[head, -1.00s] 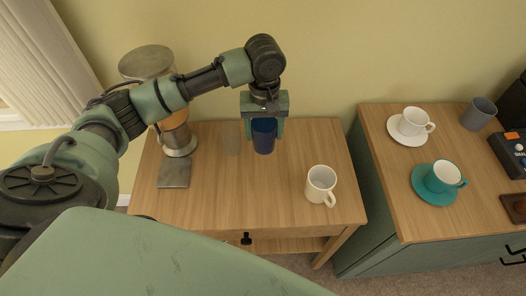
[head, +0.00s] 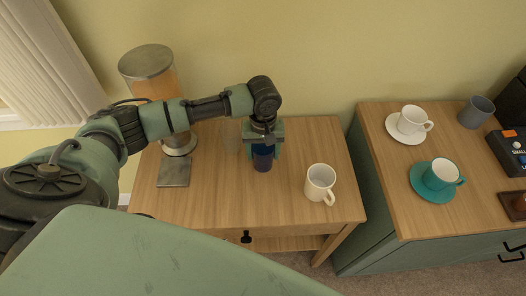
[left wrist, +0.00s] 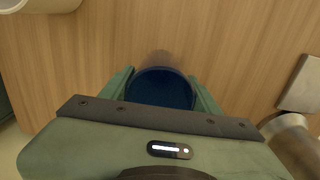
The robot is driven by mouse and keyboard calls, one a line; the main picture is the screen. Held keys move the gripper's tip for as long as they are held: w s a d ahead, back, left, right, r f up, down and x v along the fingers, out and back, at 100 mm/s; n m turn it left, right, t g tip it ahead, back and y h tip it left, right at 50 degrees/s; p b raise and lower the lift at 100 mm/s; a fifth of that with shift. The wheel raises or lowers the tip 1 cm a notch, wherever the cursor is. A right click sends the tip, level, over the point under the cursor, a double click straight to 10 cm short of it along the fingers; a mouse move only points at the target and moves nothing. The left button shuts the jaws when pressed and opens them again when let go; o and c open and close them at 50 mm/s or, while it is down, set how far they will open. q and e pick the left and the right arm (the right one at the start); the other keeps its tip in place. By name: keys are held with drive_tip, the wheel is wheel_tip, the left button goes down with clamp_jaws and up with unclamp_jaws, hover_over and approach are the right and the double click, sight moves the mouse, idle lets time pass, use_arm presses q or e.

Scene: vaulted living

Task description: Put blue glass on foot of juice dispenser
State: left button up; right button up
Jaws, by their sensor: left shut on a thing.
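The blue glass (head: 262,160) is upright between the fingers of my left gripper (head: 263,147), which is shut on it. In the left wrist view the glass (left wrist: 160,88) shows as a dark blue round opening between the fingers. I cannot tell whether its base touches the table. The juice dispenser (head: 150,64), with a metal lid and orange juice, stands to the left, partly hidden by my left arm. Its foot (head: 174,173), a bare square metal plate, points toward the front; its corner shows in the left wrist view (left wrist: 302,88). My right gripper is out of view.
The wooden side table (head: 240,205) is clear between foot and glass. A faint clear glass (head: 231,133) stands behind. A white mug (head: 319,184) stands to the right. A cabinet (head: 380,150) at right holds cups on saucers and a grey cup (head: 477,112).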

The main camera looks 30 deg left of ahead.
use_arm(q)
drive_tip(key=shift+f, duration=0.1)
drive_tip(key=o, duration=1.6)
drive_tip(key=shift+c, duration=0.2)
